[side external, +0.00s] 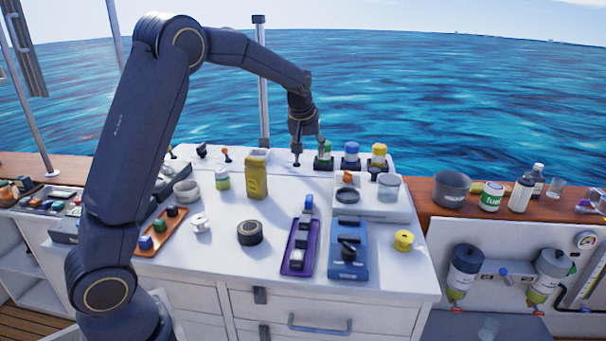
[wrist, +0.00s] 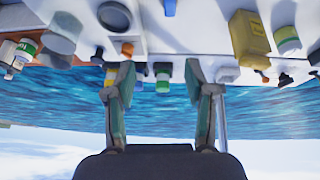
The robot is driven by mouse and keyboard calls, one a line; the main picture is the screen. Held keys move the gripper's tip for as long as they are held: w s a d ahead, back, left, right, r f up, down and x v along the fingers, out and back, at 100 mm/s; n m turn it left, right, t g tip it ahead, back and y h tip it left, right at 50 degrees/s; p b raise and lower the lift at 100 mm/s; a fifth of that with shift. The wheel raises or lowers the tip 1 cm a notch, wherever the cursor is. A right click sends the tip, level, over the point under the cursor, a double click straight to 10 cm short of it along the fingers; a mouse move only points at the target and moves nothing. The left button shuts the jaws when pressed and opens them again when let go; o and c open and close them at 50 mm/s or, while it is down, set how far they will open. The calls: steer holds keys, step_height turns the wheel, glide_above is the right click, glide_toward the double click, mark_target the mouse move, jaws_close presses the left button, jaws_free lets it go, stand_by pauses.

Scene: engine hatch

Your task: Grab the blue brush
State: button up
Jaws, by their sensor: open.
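I cannot clearly make out a blue brush. A small blue-topped item (side external: 308,202) stands at the far end of a purple tray (side external: 287,268) holding grey and white pieces; it may be the brush, but it is too small to tell. A blue thing (wrist: 170,7) also shows at the top edge of the wrist view. My gripper (side external: 297,158) is at the back of the white counter, left of a green-marked container (side external: 324,153).
A blue-capped jar (side external: 351,155) and a yellow-capped jar (side external: 378,156) stand at the back. A yellow canister (side external: 256,178), a black roll (side external: 250,233), a blue tray (side external: 348,268) and a yellow spool (side external: 404,240) stand on the counter (side external: 215,262). Bare counter lies between them.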

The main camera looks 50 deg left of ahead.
steer(key=g, duration=0.1)
glide_toward(309, 198)
steer(key=x, duration=0.5)
steer(key=shift+s+a, duration=0.15)
steer(key=shift+s, duration=0.05)
steer(key=x, duration=0.5)
steer(key=shift+w+f, duration=0.3)
jaws_close()
